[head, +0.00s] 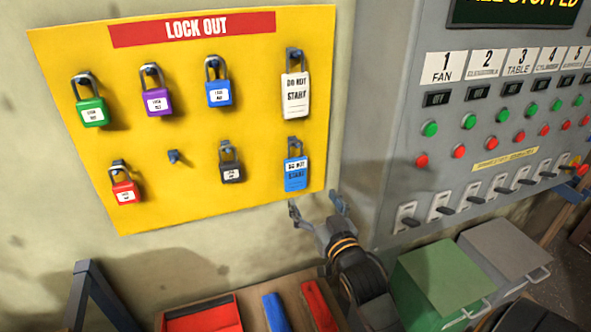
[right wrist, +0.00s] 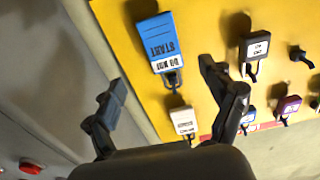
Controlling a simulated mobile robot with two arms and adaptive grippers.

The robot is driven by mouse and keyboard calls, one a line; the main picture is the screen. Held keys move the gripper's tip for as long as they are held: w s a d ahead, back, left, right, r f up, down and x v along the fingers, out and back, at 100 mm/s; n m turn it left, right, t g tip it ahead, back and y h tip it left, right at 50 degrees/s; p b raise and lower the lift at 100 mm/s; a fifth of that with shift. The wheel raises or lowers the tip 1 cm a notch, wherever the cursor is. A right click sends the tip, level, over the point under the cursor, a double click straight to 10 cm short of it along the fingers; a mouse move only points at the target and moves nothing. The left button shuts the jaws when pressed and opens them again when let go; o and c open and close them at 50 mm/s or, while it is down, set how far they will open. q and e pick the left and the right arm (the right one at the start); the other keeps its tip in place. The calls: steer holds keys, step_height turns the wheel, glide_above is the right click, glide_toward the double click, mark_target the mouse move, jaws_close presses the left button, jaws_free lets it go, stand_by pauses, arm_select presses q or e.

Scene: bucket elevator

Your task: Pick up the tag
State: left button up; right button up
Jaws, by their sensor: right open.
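Two "DO NOT START" tags hang on pegs at the right side of the yellow lockout board (head: 225,120). The white tag (head: 296,97) is in the upper row and the blue tag (head: 296,176) is below it. My right gripper (head: 316,201) is open and empty, just below and right of the blue tag and apart from it. In the right wrist view the blue tag (right wrist: 159,42) shows upside down, beyond the open fingers (right wrist: 163,78), with the white tag (right wrist: 183,121) further down the picture. My left gripper is out of view.
Several padlocks hang on the board, the black one (head: 231,165) nearest the blue tag; one peg (head: 174,157) is empty. A grey control panel (head: 470,130) with buttons and switches stands close on the right. Green (head: 440,280) and grey (head: 505,260) boxes are below it.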

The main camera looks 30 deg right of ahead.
mark_target(296, 177)
steer(key=p+x, duration=0.1)
steer(key=x, duration=0.5)
steer(key=shift+w, duration=0.35)
steer(key=shift+w+d+r+p, duration=0.1)
steer(key=shift+w+p, duration=0.5)
steer(key=p+x, duration=0.1)
steer(key=x, duration=0.2)
steer(key=shift+w, duration=0.15)
steer(key=shift+w+f, duration=0.3)
steer(key=shift+w, duration=0.1)
steer(key=shift+s, duration=0.1)
steer(key=c, duration=1.3)
